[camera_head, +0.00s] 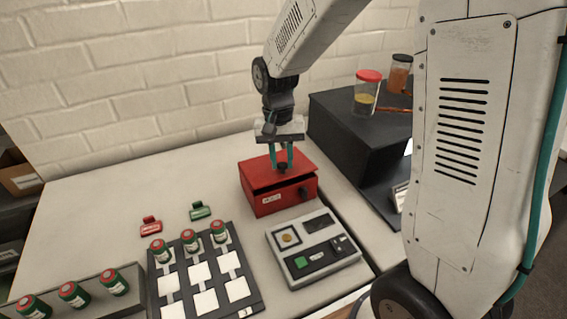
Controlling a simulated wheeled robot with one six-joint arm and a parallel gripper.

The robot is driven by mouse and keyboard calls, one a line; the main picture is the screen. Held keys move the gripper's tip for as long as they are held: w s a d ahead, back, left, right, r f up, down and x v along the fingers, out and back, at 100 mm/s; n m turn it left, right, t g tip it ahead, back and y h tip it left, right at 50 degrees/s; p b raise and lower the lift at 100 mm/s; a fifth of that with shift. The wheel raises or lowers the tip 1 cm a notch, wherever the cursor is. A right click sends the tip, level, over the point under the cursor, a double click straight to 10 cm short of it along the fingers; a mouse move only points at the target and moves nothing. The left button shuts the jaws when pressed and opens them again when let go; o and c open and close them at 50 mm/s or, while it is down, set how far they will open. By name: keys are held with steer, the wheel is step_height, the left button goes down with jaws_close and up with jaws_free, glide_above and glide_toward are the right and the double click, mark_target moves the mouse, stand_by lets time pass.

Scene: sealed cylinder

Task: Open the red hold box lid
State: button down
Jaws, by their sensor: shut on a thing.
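The red hold box (285,203) stands on the pale bench near the middle of the head view. Its red lid (258,171) lies on top, and a dark gap shows under its front edge, so it looks slightly raised or tilted. My gripper (282,166) points down over the lid with its teal fingers shut on the dark lid knob (282,168). The inside of the box is hidden.
A grey device (312,250) lies in front of the box. A black tray (204,275) with white squares and several green-red cylinders (190,238) is at left front. A dark stand (345,125) with jars (366,92) is at right. Bench left of the box is clear.

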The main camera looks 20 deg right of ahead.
steer(key=shift+w+r+g, duration=0.4)
steer(key=w+r+g, duration=0.3)
steer(key=shift+w+r, duration=0.2)
steer(key=c, duration=2.2)
jaws_free()
steer(key=shift+g, duration=0.3)
steer(key=w, duration=0.5)
steer(key=w+r, duration=0.1)
steer(key=w, duration=0.2)
steer(key=shift+w+r, duration=0.1)
steer(key=c, duration=1.7)
jaws_free()
steer(key=shift+a, duration=0.35)
steer(key=o, duration=0.5)
steer(key=shift+r, duration=0.1)
steer(key=shift+d, duration=0.35)
steer(key=v, duration=0.7)
steer(key=shift+r, duration=0.35)
